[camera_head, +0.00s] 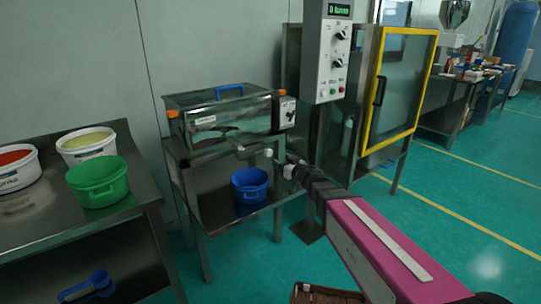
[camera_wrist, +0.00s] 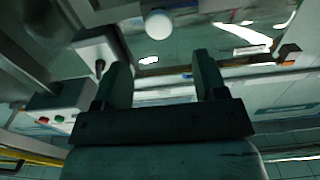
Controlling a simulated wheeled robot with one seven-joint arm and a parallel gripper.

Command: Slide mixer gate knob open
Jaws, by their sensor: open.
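The mixer (camera_head: 220,120) is a steel box with a clear lid and a blue handle, standing on a steel table. The gate knob (camera_head: 268,153) is a small white ball at the mixer's lower front, by the outlet. In the wrist view the white knob (camera_wrist: 158,24) is ahead of my gripper, between the lines of the two fingers and beyond their tips. My gripper (camera_head: 284,163) is just right of the knob in the head view. In the wrist view my gripper (camera_wrist: 160,75) is open with nothing between its fingers.
A blue bucket (camera_head: 250,186) stands on the table below the outlet. A grey control box (camera_head: 327,55) on a post stands to the right, by a yellow-framed door (camera_head: 398,85). A left table holds a green bucket (camera_head: 98,182) and two white tubs. A mixer control box shows at left (camera_wrist: 50,117).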

